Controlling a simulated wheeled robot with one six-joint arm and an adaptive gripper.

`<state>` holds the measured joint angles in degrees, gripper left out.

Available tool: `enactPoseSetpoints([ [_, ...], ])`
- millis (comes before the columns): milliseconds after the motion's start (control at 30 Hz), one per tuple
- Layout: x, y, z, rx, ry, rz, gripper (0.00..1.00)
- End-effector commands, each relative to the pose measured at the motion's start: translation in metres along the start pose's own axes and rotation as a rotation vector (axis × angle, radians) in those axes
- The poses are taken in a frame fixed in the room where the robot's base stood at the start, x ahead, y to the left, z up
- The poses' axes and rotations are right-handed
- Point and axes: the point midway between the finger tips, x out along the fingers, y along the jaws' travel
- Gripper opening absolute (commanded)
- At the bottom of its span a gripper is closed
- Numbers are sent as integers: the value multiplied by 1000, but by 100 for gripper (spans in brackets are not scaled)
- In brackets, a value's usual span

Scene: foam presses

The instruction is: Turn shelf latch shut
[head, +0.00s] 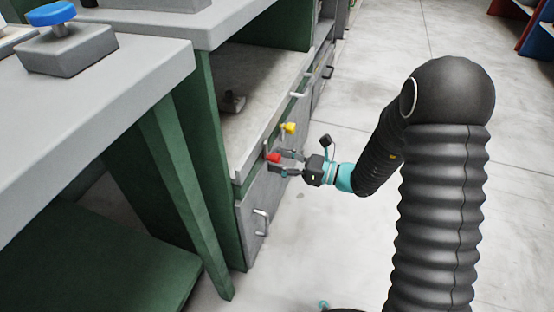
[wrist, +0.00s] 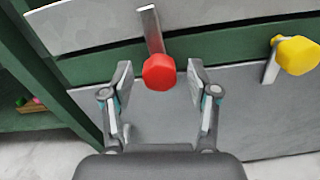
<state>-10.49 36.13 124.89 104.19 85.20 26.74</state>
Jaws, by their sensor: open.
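A shelf latch with a red knob (head: 274,157) sits on the front edge of the green and grey cabinet. In the wrist view the red knob (wrist: 159,72) is at the lower end of a metal bar (wrist: 150,28) that points up and slightly left, across the green strip. My gripper (head: 280,163) is open at the latch. In the wrist view its fingertips (wrist: 160,78) stand either side of the red knob, with gaps showing on both sides. A second latch with a yellow knob (head: 290,128) is farther along; it shows at the right in the wrist view (wrist: 296,55).
A grey drawer with a handle (head: 261,222) is below the latches. A grey worktop (head: 110,105) with a blue-topped button (head: 50,14) stands at the left. The concrete floor (head: 345,100) right of the cabinet is clear.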

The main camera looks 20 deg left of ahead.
Motion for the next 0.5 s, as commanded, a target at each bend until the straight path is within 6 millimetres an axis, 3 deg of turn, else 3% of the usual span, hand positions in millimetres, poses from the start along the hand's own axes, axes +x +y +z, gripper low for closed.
enactPoseSetpoints([
  [433,10,0,0,0,0,-1,60],
  [500,10,0,0,0,0,-1,42],
])
